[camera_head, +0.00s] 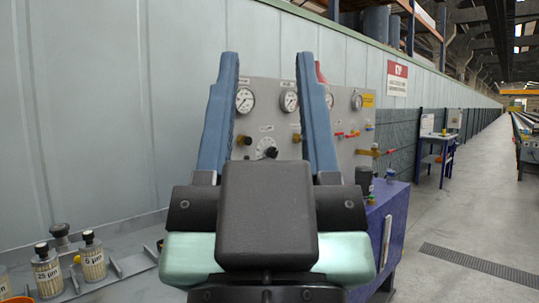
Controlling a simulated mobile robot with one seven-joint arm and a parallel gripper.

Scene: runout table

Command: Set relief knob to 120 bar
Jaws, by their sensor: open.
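My gripper (268,62) fills the middle of the view, its two blue fingers pointing up, wide apart, with nothing between them. Behind it stands a grey control panel (345,120) with several round gauges. Between the fingers I see a white round dial (265,144) with a black knob (271,153) at its lower part. It is likely the relief knob, but its label and setting are too small to read. A smaller dark knob (243,140) is just left of it, close to the left finger. I see no contact with the panel. The gripper body hides the panel's lower part.
Filter canisters marked 25 µm (47,273) and 5 µm (93,260) stand on the grey bench at lower left. Red and yellow valve handles (352,134) are on the panel's right. A purple cabinet (390,225) is below. The floor at right is open, with a drain grate (475,267).

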